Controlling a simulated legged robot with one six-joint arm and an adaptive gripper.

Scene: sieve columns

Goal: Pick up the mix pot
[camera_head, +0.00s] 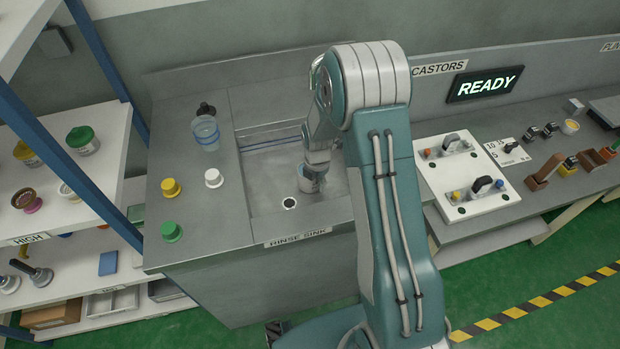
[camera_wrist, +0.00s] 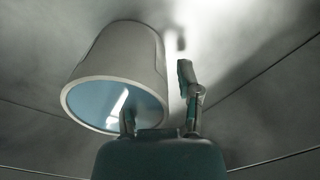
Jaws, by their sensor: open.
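The mix pot appears to be the small grey-white pot (camera_head: 309,178) in the rinse sink, seen just below my gripper (camera_head: 318,160). In the wrist view the pot (camera_wrist: 118,65) fills the left of centre, with a pale rim and a blue inside. My gripper (camera_wrist: 156,92) is open there. One finger overlaps the pot's mouth and the other is to the right of its wall. I cannot tell whether either finger touches the pot. My arm hides part of the sink in the head view.
The rinse sink (camera_head: 262,205) has a drain near its front. On the counter to its left stand a clear bluish beaker (camera_head: 206,133), a dark item (camera_head: 206,109), and yellow (camera_head: 171,187), white (camera_head: 214,178) and green (camera_head: 171,231) caps. A castors panel (camera_head: 467,205) is at right.

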